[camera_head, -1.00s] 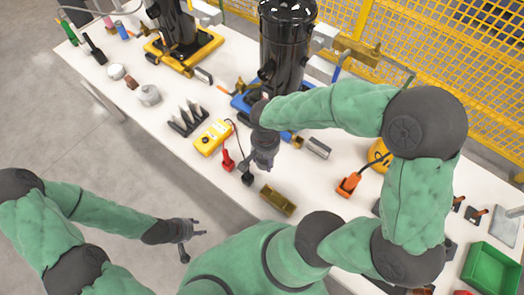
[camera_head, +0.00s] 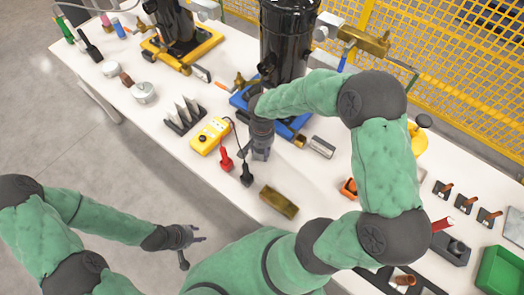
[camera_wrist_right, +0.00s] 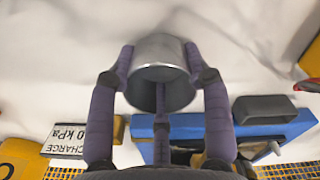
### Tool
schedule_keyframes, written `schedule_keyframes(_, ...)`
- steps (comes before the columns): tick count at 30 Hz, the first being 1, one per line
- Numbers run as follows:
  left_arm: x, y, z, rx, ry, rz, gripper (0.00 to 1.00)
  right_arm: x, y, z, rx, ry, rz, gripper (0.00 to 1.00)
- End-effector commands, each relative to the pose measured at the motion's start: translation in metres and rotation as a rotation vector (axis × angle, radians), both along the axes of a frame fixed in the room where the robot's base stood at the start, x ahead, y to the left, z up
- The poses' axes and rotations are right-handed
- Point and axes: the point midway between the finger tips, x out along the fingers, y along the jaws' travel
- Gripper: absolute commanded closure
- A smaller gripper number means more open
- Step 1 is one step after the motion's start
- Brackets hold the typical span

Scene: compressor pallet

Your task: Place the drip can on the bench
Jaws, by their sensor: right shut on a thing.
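A grey metal can, the drip can (camera_wrist_right: 160,72), shows in the right wrist view between the purple-grey fingers. My right gripper (camera_wrist_right: 160,80) is shut on it. In the head view my right gripper (camera_head: 261,152) is over the white bench (camera_head: 165,160), in front of the black compressor tank. The can is mostly hidden there by the gripper, and I cannot tell whether it touches the bench. My left gripper (camera_head: 193,237) is empty, its fingers apart, over the floor in front of the bench.
A yellow meter (camera_head: 210,136) with red and black leads (camera_head: 246,172) lies left of my right gripper. A brass block (camera_head: 279,202) lies in front. The black tank (camera_head: 286,45) on its blue base stands behind. A green bin (camera_head: 500,270) is at the right.

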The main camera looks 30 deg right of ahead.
Motion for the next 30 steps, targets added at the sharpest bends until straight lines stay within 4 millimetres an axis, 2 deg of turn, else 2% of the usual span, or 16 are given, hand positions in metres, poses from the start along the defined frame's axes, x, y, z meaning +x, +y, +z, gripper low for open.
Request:
schedule_keyframes(12, 0.000, 0.000, -0.004, 0.000, -0.001, 0.000, 0.60, 0.001, 0.000, -0.005, 0.000, -0.002, 0.000, 0.88)
schedule_keyframes(13, 0.000, 0.000, -0.004, 0.000, -0.001, 0.000, 0.60, 0.000, 0.000, -0.005, 0.000, -0.002, 0.000, 0.45)
schedule_keyframes(15, 0.000, 0.000, -0.003, 0.000, 0.000, 0.000, 0.60, 0.000, 0.000, -0.004, 0.000, -0.002, 0.000, 0.27)
schedule_keyframes(26, 0.000, 0.000, -0.002, 0.000, 0.000, 0.000, 0.60, 0.000, 0.000, -0.003, 0.000, -0.002, 0.000, 0.27)
schedule_keyframes(30, 0.000, 0.000, 0.004, 0.000, 0.000, 0.000, 0.60, 0.001, 0.000, 0.007, 0.000, -0.004, 0.000, 0.27)
